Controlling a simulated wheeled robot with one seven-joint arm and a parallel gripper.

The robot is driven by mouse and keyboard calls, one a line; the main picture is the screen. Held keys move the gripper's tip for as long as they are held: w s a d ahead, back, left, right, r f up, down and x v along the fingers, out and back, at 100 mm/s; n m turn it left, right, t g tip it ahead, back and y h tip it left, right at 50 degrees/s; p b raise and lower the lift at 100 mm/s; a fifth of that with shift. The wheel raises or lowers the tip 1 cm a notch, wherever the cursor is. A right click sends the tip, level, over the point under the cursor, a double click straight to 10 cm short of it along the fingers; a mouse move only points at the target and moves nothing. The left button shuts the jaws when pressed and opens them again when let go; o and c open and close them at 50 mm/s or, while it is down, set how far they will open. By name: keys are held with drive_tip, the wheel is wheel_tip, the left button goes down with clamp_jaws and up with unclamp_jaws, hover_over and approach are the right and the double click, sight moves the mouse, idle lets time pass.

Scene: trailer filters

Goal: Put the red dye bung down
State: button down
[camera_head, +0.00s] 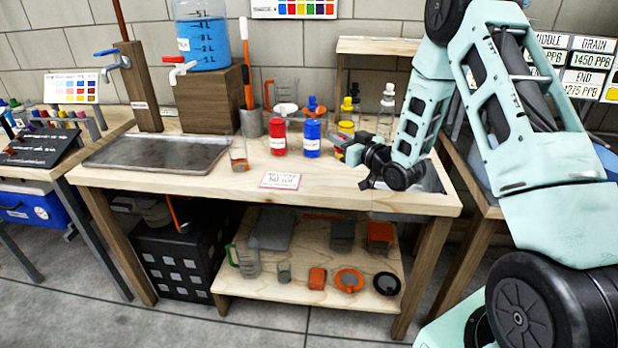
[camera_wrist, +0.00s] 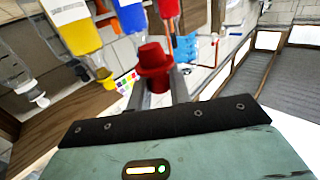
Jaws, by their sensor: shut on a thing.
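My gripper (camera_wrist: 157,86) is shut on the red dye bung (camera_wrist: 153,62), a red stopper with a wide flange, seen between the fingers in the wrist view. In the head view my gripper (camera_head: 350,152) is low over the right part of the workbench (camera_head: 225,185), just right of the blue bottle. The bung is too small there to tell clearly. The red bottle (camera_head: 278,137) and blue bottle (camera_head: 312,138) stand upright with white labels. The yellow bottle (camera_head: 346,128) is partly hidden behind my gripper.
A grey metal tray (camera_head: 150,154) lies at the bench's left. A small label card (camera_head: 281,181) lies near the front edge. Clear bottles (camera_head: 387,101) stand behind my gripper. A beaker (camera_head: 239,155) stands beside the tray. The front middle of the bench is mostly bare.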

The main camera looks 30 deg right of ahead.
drive_tip(key=f, duration=0.3)
drive_tip(key=s+f, duration=0.1)
drive_tip(key=f, duration=0.1)
drive_tip(key=shift+d, duration=0.2)
drive_tip(key=shift+f+p, duration=0.3)
drive_tip(key=shift+f, duration=2.4)
drive_tip(key=shift+f, duration=0.1)
drive_tip(key=c, duration=1.3)
unclamp_jaws()
drive_tip(key=shift+w, duration=0.1)
